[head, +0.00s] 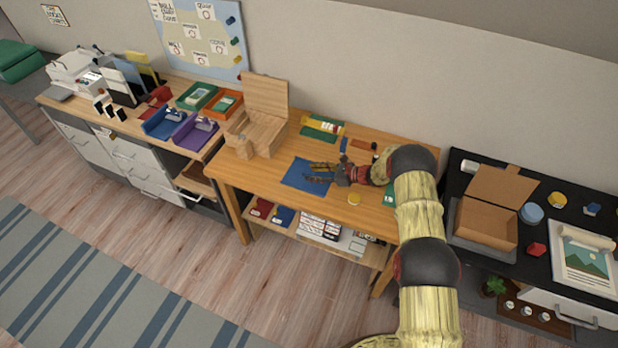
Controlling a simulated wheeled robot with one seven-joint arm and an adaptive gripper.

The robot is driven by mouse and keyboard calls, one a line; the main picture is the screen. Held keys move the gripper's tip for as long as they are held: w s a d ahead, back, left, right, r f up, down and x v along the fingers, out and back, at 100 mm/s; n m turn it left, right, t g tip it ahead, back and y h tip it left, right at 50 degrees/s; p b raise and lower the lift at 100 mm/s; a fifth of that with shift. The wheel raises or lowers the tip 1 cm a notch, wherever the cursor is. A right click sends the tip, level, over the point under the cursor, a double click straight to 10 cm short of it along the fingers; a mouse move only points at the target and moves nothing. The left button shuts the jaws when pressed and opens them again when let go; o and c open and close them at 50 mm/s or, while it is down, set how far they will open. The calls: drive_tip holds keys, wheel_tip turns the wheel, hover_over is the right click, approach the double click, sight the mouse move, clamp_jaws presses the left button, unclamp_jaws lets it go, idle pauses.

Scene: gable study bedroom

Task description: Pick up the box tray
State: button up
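My gripper (310,172) is over the blue mat (299,182) on the middle wooden table, with its fingers pointing left. The fingers look spread apart with nothing between them. No single thing is plainly the box tray. An open cardboard box (485,222) with its lid raised stands on a grey tray (454,238) on the black desk at right. A wooden box (257,133) with a raised lid stands at the back left of the middle table. Both boxes are apart from my gripper. My arm covers part of the table's right side.
A green tray (322,128) with small items is at the table's back. Blue (160,124) and purple (196,131) trays stand on the left desk. The floor (190,235) in front is clear.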

drive_tip(key=shift+w+a+f, duration=0.15)
drive_tip(key=shift+w+a, duration=0.05)
drive_tip(key=shift+a, duration=0.2)
drive_tip(key=shift+c, duration=0.7)
drive_tip(key=c, duration=0.8)
clamp_jaws()
